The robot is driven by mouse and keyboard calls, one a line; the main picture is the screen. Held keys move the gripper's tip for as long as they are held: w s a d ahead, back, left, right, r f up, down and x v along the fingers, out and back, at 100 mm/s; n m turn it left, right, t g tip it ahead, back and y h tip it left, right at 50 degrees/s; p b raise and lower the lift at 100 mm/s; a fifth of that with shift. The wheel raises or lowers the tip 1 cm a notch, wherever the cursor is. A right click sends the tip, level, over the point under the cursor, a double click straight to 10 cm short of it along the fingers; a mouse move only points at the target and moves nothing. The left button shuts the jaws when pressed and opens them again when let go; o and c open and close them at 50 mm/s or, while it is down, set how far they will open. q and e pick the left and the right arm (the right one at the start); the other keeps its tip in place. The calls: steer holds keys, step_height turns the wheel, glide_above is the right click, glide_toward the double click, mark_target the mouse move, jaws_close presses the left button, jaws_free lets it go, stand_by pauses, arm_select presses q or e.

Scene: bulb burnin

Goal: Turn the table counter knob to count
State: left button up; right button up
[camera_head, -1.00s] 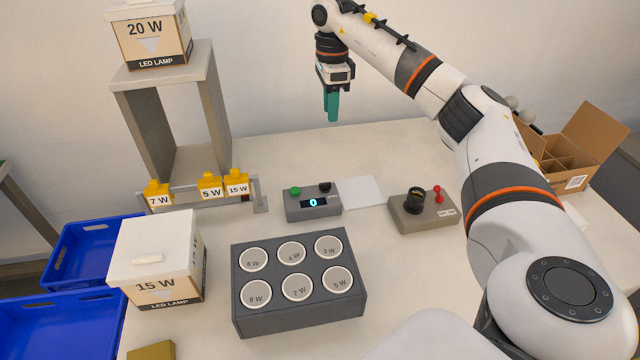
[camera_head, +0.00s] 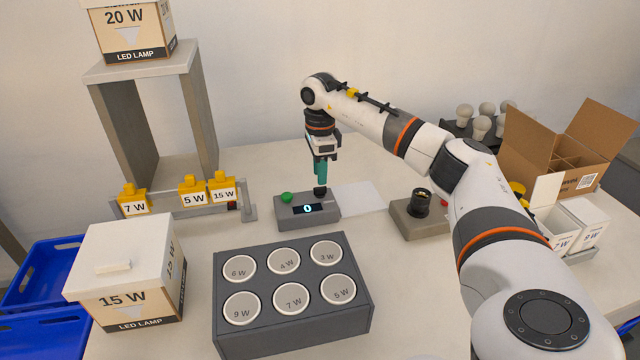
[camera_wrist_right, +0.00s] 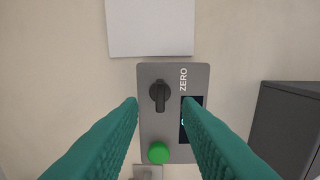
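The table counter (camera_head: 290,222) is a grey box with a green button, a display reading 0 and a black knob (camera_head: 321,192). In the right wrist view the counter (camera_wrist_right: 150,125) carries the knob (camera_wrist_right: 160,92), its bar roughly along the picture's vertical, beside the word ZERO. My right gripper (camera_head: 320,183) points down just over the knob. In the wrist view its teal fingers (camera_wrist_right: 159,106) are open, one on each side of the knob and apart from it. How far above the knob the tips are is hard to tell. My left gripper is not in view.
A white pad (camera_head: 365,198) lies beside the counter. A grey socket block (camera_head: 415,225) stands to the right and a dark tray of round wattage-marked cups (camera_head: 292,338) in front. A rack with yellow-topped tags (camera_head: 165,212) is at left. A cardboard box (camera_head: 535,150) is far right.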

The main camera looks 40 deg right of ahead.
mark_target(320, 191)
steer(key=shift+f, duration=2.1)
steer(key=shift+c, duration=0.5)
jaws_close()
